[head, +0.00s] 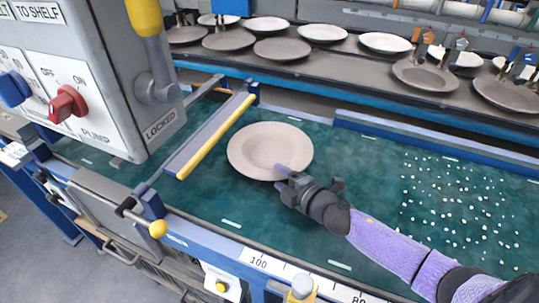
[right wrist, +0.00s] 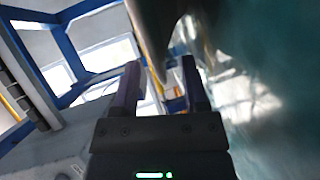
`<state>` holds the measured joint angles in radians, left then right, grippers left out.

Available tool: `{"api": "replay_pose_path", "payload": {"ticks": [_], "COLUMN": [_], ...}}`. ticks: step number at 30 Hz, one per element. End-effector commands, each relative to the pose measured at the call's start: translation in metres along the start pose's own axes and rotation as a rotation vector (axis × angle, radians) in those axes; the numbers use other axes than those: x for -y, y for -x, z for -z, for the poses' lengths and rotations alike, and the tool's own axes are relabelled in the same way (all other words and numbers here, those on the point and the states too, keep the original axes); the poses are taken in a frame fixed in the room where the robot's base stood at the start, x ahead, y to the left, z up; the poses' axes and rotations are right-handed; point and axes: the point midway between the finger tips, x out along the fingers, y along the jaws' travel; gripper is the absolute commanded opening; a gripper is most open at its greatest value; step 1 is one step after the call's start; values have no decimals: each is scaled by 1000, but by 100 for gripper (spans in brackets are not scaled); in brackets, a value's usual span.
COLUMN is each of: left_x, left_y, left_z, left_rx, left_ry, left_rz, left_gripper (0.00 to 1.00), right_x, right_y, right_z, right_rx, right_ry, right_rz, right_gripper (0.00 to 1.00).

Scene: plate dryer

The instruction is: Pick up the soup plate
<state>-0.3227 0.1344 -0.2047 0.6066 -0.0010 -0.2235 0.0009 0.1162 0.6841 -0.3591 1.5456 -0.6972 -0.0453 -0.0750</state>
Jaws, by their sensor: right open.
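The soup plate (head: 270,147) is a pale beige round plate with a sunken middle. It lies on the green belt in the middle of the head view. My right gripper (head: 281,176) is at the plate's near right rim, with its fingers pointing toward it. In the right wrist view the two fingers (right wrist: 160,85) stand apart, and a blurred dark edge shows above and between them. I cannot tell whether the fingers touch the rim. My left gripper is not in view.
A yellow-edged bar (head: 216,135) crosses the belt left of the plate. A grey control box (head: 100,70) with a red switch stands at the upper left. White dots (head: 455,205) cover the belt at right. More plates (head: 282,49) sit on a rear conveyor.

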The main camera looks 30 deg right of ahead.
Motion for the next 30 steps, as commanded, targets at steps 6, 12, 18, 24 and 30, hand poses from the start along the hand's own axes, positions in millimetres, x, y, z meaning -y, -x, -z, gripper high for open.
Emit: {"api": "replay_pose_path", "payload": {"ticks": [6, 12, 18, 24, 30], "left_x": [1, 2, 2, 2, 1], "left_y": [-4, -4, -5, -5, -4], "left_z": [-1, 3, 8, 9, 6], "left_rx": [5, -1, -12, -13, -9], "left_ry": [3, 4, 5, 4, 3], "left_rz": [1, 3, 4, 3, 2], "left_gripper": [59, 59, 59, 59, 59], "right_x": [1, 1, 1, 1, 1], "right_y": [-15, -15, -15, -14, -14], "right_z": [0, 0, 0, 0, 0], "right_rx": [0, 0, 0, 0, 0], "right_ry": [-3, -3, -4, -4, -4], "right_rz": [1, 1, 2, 2, 2], "right_gripper": [57, 40, 0, 0, 0]}}
